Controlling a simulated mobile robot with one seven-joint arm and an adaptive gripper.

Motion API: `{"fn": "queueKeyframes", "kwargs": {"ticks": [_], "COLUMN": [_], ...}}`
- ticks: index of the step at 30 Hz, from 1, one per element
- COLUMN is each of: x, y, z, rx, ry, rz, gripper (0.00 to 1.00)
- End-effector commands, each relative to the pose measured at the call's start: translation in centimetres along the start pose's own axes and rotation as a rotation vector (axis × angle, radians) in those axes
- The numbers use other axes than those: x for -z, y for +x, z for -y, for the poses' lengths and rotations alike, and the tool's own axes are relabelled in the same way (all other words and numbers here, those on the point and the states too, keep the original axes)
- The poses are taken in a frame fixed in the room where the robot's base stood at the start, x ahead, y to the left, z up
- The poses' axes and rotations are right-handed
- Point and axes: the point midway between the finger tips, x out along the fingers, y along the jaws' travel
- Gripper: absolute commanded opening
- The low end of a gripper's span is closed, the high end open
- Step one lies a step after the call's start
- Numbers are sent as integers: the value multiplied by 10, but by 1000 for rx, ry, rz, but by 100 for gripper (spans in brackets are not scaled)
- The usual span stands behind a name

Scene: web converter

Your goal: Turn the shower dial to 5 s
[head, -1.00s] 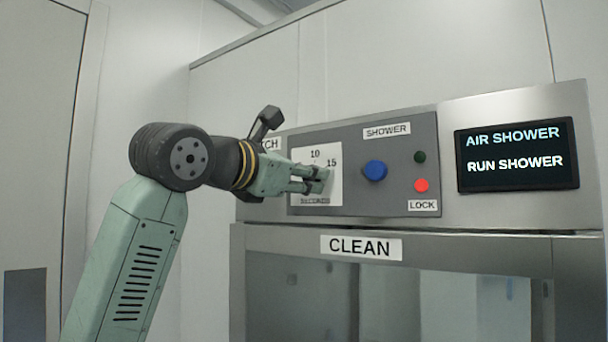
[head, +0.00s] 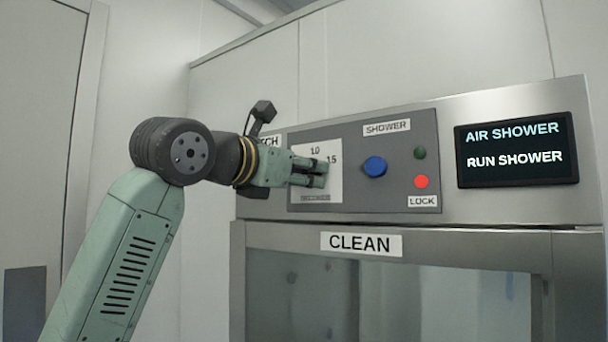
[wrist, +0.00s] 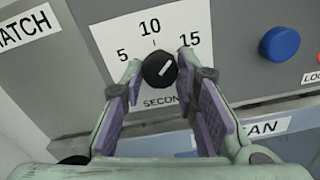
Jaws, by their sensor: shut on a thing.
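The shower dial (wrist: 159,69) is a round black knob with a white pointer line, on a white plate (wrist: 112,40) marked 5, 10, 15 and SECONDS. In the wrist view the line slants up and right, towards the 15 side. My gripper (wrist: 158,72) has one finger on each side of the knob and is shut on it. In the head view my gripper (head: 322,174) reaches the plate from the left and hides the knob and the 5. The 10 and 15 show there.
A blue button (head: 375,167) is right of the dial plate, with a green lamp (head: 420,153) and a lit red lamp (head: 421,182) beyond. A screen (head: 516,148) reads AIR SHOWER, RUN SHOWER. A CLEAN label (head: 361,244) is below.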

Motion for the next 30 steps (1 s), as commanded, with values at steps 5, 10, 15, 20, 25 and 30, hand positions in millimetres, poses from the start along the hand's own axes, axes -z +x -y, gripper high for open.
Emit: {"fn": "queueKeyframes", "kwargs": {"ticks": [5, 10, 15, 20, 25, 30], "x": [1, 1, 1, 1, 0, 0], "y": [-1, -1, -1, -1, -1, -1], "z": [0, 0, 0, 0, 0, 0], "rx": [-5, -5, -4, -5, -5, -4], "ry": [-162, -325, -487, -639, -800, -961], "rz": [0, 1, 2, 3, 4, 5], "gripper": [0, 0, 0, 0, 0, 0]}}
